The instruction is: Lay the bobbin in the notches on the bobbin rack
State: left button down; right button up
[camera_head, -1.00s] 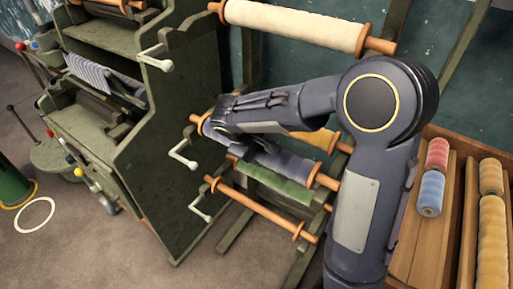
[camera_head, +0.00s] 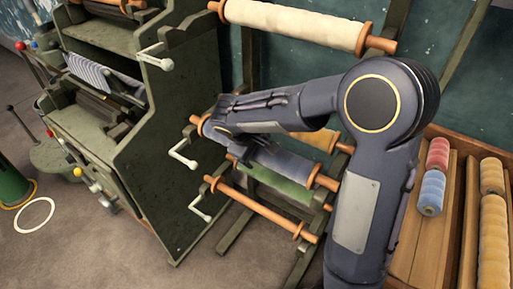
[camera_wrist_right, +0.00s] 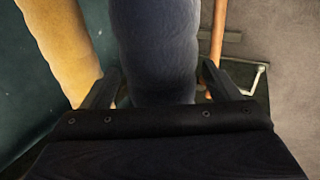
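A dark blue bobbin (camera_head: 286,164) with orange ends lies across the bobbin rack (camera_head: 303,262), between a yellow bobbin (camera_head: 325,139) and a green one (camera_head: 280,188). In the right wrist view the blue bobbin (camera_wrist_right: 155,55) runs up the middle between the fingers of my right gripper (camera_wrist_right: 160,78). The fingers stand on both sides of it, with narrow gaps near the palm. In the head view my forearm hides part of this bobbin and most of the gripper. I cannot see whether its far end sits in its notch. My left gripper is not in view.
A cream bobbin (camera_head: 295,24) lies high on the rack. A bare orange rod (camera_head: 262,209) lies low at the front. A green machine (camera_head: 180,130) with white cranks (camera_head: 183,154) stands close on the left. A wooden crate (camera_head: 435,240) with several coloured spools stands at the right.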

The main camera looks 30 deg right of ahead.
jog(key=v, duration=0.7)
jog(key=shift+a+r, duration=0.2)
jog(key=shift+r, duration=0.15)
jog(key=s+m+t+y+p, duration=0.1)
jog(key=s+m+y, duration=0.3)
jog(key=s, duration=0.7)
jog(key=s+a+m+t+y+p, duration=0.1)
jog(key=s+m+y, duration=0.2)
jog(key=s, duration=0.9)
jog(key=shift+m+t+y+p, duration=0.3)
jog(key=shift+m+y, duration=0.1)
jog(key=shift+y, duration=0.5)
